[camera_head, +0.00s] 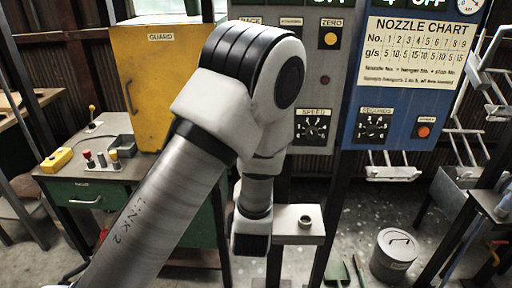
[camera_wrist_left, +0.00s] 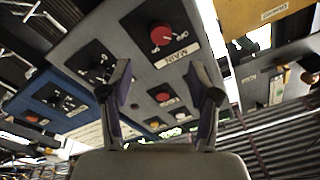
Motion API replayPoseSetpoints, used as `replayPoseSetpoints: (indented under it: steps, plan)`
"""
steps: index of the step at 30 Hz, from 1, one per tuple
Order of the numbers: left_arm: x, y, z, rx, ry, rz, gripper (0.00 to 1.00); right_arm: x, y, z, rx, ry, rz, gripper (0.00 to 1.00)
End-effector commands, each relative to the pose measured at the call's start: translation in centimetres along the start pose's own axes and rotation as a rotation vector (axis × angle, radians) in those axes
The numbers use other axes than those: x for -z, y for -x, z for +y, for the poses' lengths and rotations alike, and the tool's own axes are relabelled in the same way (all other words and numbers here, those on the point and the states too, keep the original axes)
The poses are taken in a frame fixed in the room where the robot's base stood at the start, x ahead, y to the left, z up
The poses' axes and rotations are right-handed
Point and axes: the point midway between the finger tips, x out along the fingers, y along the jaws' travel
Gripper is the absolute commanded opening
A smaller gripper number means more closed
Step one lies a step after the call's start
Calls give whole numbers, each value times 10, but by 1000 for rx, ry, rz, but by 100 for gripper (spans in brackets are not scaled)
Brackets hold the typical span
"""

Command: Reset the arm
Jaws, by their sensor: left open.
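My left arm rises from the bottom left of the head view, bends at a white elbow joint and comes down in front of the grey control panel (camera_head: 315,75). Its wrist hides the left gripper in that view. In the left wrist view my left gripper (camera_wrist_left: 160,92) is open, its two fingers apart with nothing between them. The grey panel (camera_wrist_left: 135,60) shows upside down and tilted beyond the fingers, with a red knob (camera_wrist_left: 163,34). My right gripper is not in view.
A yellow guard box (camera_head: 150,75) stands behind my arm at the left, by a green bench (camera_head: 90,195) with small controls. A blue panel (camera_head: 380,125) with a nozzle chart (camera_head: 418,50) is at the right. A small stand (camera_head: 285,230) is near the wrist. A lidded bucket (camera_head: 393,257) stands on the floor.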

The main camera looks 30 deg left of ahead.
Motion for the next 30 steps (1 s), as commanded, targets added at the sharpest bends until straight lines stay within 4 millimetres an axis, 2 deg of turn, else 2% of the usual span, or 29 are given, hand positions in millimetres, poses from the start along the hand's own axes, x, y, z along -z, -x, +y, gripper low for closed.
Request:
replayPoseSetpoints:
  steps: [2,5,18,21,23,25,28,30]
  plan:
    - [0,10,0,-2,-3,1,61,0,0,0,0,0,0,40]
    - [0,16,0,1,0,0,61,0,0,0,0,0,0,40]
    - [0,16,0,1,1,0,61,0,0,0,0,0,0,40]
    - [-8,17,4,-8,-8,-14,61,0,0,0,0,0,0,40]
    - [-26,20,11,-24,-26,-47,61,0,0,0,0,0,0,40]
    - [-63,29,23,-56,-58,-117,61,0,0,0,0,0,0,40]
    - [-135,54,53,-179,-100,-268,61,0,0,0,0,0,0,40]
    - [-188,82,76,-302,-97,-412,61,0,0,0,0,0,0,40]
